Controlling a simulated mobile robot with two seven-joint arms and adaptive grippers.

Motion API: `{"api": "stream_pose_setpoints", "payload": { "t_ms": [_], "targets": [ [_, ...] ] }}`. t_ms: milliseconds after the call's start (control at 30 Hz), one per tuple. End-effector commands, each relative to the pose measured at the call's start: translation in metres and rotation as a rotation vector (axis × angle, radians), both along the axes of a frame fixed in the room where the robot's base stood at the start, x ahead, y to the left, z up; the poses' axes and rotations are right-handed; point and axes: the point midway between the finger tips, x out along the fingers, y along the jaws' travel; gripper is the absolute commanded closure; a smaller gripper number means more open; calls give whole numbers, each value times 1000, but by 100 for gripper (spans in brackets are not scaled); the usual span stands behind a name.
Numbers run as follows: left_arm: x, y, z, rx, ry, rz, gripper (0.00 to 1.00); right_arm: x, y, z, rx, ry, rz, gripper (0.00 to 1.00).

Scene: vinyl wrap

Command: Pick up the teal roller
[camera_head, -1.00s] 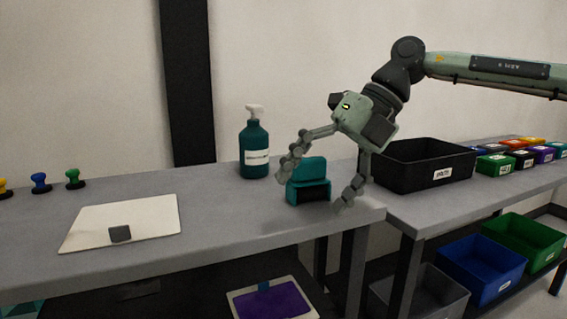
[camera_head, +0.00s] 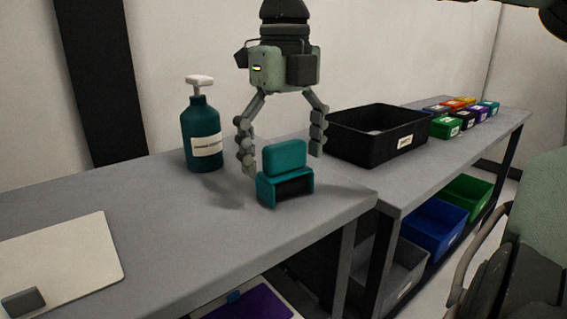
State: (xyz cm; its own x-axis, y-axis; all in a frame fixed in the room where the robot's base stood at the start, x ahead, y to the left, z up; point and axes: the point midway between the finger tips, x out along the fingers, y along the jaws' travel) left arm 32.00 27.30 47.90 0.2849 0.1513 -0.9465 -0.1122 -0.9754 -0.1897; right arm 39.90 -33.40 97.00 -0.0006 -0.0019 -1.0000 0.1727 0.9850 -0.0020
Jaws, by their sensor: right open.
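The teal roller (camera_head: 285,157) is a rounded teal block that sits upright on a teal holder (camera_head: 266,191) with a dark hollow front, near the right end of the grey bench. My right gripper (camera_head: 282,153) points straight down above and around it. Its fingers are spread wide, one to the left of the roller and one to the right and higher up. The fingers look apart from the roller, though the left fingertip is close to the holder's edge. My left gripper is not in view.
A teal pump bottle (camera_head: 202,134) stands left of the gripper. A white board (camera_head: 65,258) with a grey block (camera_head: 23,303) lies at lower left. A black bin (camera_head: 377,137) and several small coloured boxes stand on the right bench (camera_head: 440,160). Larger bins sit below.

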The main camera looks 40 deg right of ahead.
Motion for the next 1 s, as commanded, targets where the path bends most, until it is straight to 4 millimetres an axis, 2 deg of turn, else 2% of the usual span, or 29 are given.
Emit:
{"api": "stream_pose_setpoints", "payload": {
  "t_ms": [100, 200, 467, 900, 933, 1000],
  "targets": [
    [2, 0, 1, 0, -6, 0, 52, -1, -1, -19, 3, 0, 0, 9],
    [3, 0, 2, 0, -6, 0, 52, -1, -1, -28, 2, 0, -1, 9],
    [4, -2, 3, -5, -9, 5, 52, -1, -1, -30, 2, -1, -3, 9],
    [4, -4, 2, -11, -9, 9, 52, -1, -1, -30, 2, -2, -2, 62],
    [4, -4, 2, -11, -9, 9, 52, -1, -1, -30, 2, -2, -2, 65],
    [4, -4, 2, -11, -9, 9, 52, -1, -1, -29, 2, -2, -2, 65]
  ]
}}
